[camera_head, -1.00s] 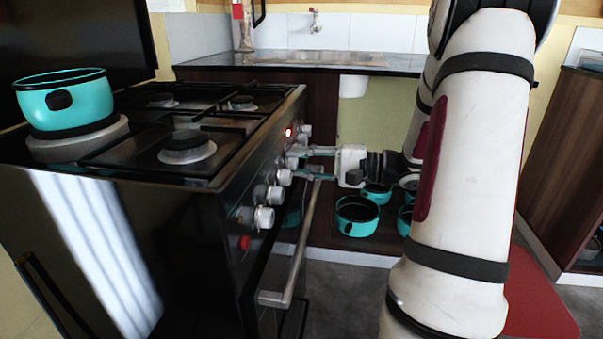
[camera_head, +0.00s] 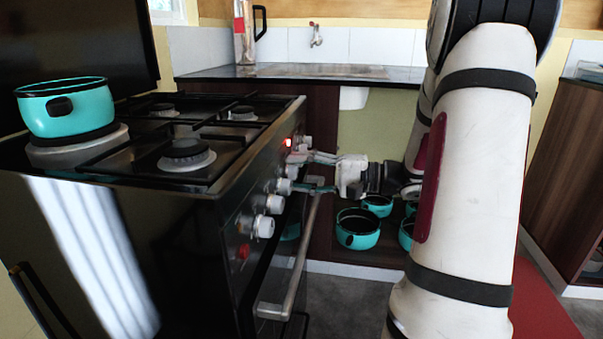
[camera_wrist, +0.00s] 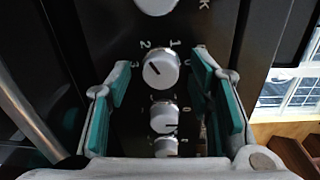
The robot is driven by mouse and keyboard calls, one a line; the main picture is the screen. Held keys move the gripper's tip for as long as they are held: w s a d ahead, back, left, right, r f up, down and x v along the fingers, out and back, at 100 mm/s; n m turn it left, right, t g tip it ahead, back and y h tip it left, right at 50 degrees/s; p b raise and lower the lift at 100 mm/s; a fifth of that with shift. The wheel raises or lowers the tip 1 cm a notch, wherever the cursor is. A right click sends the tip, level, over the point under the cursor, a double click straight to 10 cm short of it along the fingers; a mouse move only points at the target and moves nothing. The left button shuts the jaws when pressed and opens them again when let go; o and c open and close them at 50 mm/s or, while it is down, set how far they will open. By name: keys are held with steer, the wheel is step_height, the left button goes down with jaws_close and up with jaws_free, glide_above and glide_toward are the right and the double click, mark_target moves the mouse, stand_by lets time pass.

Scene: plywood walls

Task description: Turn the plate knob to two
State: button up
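The stove's front panel carries a row of white knobs. In the wrist view, a white knob (camera_wrist: 161,70) has the marks 0, 1, 2 and 3 around it. Its dark pointer line slants to the upper left, toward the side of 2 and 3; the exact mark is hard to tell. My gripper (camera_wrist: 160,80) is open, with one teal-padded finger on each side of this knob and visible gaps to it. In the head view, my gripper (camera_head: 312,172) reaches the stove panel from the right, its fingertips near the far knobs (camera_head: 291,171).
More white knobs (camera_wrist: 163,117) lie below in the wrist view. The oven handle (camera_head: 290,275) runs along the stove front. A teal pot (camera_head: 85,112) stands on the near left burner. Several teal pots (camera_head: 358,232) sit on a low shelf behind my gripper.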

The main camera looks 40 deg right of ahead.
steer(key=v, duration=1.2)
steer(key=shift+d+f, duration=0.1)
stand_by(0.4)
